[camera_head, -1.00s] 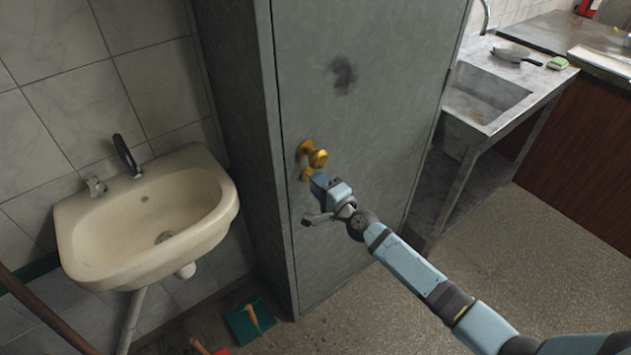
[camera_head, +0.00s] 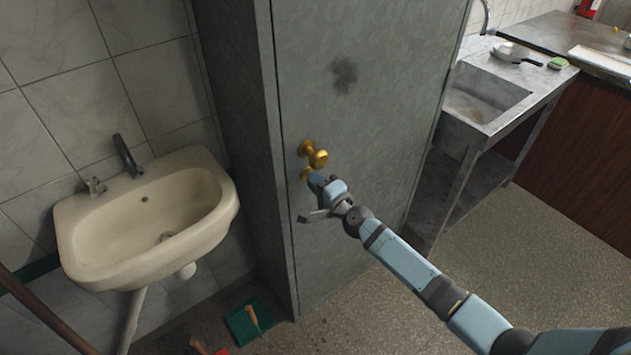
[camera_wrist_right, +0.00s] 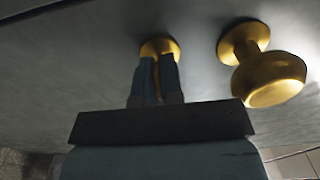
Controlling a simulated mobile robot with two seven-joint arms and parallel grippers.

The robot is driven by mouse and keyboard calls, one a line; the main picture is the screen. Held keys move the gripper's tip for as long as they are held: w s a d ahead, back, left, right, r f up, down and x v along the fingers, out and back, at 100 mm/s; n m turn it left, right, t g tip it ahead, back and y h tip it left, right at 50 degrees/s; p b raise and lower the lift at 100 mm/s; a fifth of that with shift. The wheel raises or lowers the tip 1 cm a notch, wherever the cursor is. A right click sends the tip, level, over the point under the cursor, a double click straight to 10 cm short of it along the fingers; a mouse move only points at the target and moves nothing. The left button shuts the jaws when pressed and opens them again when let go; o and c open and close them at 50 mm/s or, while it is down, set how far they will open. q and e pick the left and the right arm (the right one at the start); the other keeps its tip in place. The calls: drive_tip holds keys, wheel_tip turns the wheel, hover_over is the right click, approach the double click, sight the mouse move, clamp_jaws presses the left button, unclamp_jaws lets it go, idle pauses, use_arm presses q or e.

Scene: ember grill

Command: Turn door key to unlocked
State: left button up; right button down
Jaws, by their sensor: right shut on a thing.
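The grey door (camera_head: 355,120) of a tall cabinet is shut and has a round brass knob (camera_head: 314,154). Just below the knob is a small brass key fitting (camera_head: 305,174) on the door. My right gripper (camera_head: 315,181) is at this fitting, shut on the key (camera_wrist_right: 157,92), which shows as a thin gold strip between the fingers in the right wrist view. The brass base (camera_wrist_right: 160,46) shows behind the fingertips there, and the knob (camera_wrist_right: 268,78) is beside them, apart. Most of the key is hidden by the fingers. My left gripper is not in view.
A cream washbasin (camera_head: 85,225) with a dark tap hangs on the tiled wall at left. A green dustpan (camera_head: 243,325) lies on the floor by the cabinet. The floor before the door is open.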

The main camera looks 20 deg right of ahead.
drive_tip(key=n, duration=0.4)
drive_tip(key=n+p, duration=0.1)
drive_tip(key=n, duration=0.3)
drive_tip(key=shift+n, duration=0.3)
drive_tip(key=n+p, duration=0.1)
drive_tip(key=n, duration=0.3)
drive_tip(key=shift+n, duration=0.3)
drive_tip(key=n, duration=0.4)
drive_tip(key=shift+p, duration=0.3)
drive_tip(key=shift+n, duration=0.3)
drive_tip(key=c, duration=1.3)
unclamp_jaws()
